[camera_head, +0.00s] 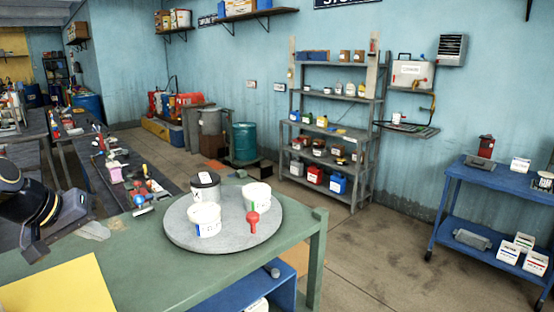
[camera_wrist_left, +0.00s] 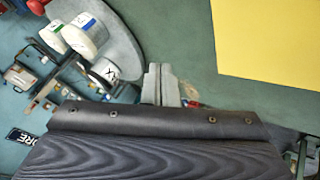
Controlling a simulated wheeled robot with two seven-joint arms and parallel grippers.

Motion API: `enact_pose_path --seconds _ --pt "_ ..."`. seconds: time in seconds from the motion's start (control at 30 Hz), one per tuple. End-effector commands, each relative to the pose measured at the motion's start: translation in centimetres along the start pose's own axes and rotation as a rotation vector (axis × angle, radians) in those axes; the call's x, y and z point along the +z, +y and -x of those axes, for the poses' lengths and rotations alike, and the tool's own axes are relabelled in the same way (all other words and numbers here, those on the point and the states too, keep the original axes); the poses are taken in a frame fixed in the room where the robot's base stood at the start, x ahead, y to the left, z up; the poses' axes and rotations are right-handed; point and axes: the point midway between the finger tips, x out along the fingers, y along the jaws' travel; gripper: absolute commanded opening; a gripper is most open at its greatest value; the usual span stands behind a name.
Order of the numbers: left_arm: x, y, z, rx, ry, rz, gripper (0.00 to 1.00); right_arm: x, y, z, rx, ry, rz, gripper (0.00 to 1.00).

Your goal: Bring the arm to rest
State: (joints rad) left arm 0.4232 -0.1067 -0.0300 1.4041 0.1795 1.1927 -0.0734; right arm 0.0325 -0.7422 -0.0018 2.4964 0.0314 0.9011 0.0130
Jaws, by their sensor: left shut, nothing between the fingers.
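My left gripper (camera_head: 36,252) hangs at the left edge of the green table (camera_head: 140,270) in the head view, apart from the tubs. In the left wrist view its fingers (camera_wrist_left: 160,84) are together with nothing between them. To its right a round grey board (camera_head: 180,231) lies on the table. On it stand two white tubs (camera_head: 204,221) (camera_head: 257,197), a dark tin (camera_head: 205,189) with a white label and a small red tool (camera_head: 253,219). The tubs (camera_wrist_left: 78,38) and the tin (camera_wrist_left: 104,70) also show in the left wrist view. My right gripper is not in view.
A yellow sheet (camera_head: 60,288) lies on the table's near left; it also shows in the left wrist view (camera_wrist_left: 270,38). A cluttered dark bench (camera_head: 110,180) stands beyond the table. A grey shelf (camera_head: 335,130) and blue cart (camera_head: 490,178) stand farther off, with open floor (camera_head: 400,250) between.

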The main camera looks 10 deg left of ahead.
Motion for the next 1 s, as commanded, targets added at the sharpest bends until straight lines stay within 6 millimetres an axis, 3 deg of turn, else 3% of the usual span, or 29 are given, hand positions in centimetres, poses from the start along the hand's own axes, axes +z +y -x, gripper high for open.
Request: enact_pose_path --seconds 0.27,0.37,0.53,0.7,0.8,0.93,1.0 --pt "6.5 2.6 -0.7 0.024 -0.046 -0.063 0.0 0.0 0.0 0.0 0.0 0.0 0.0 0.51" --pt "10.2 3.4 -1.2 0.034 -0.07 -0.099 0.0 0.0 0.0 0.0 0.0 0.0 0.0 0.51" --pt "18.4 4.6 -2.5 0.055 -0.116 -0.187 0.0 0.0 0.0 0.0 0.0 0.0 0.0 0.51" --pt "26.3 4.5 -4.2 0.069 -0.157 -0.275 0.0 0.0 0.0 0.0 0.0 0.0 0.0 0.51" --pt "30.0 4.1 -5.2 0.077 -0.175 -0.32 0.0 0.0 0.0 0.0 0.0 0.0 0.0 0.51" --pt "34.2 3.3 -6.3 0.083 -0.195 -0.371 0.0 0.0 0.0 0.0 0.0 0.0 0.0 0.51" --pt "34.7 2.4 -8.0 0.08 -0.196 -0.343 0.0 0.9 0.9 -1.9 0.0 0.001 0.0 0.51"
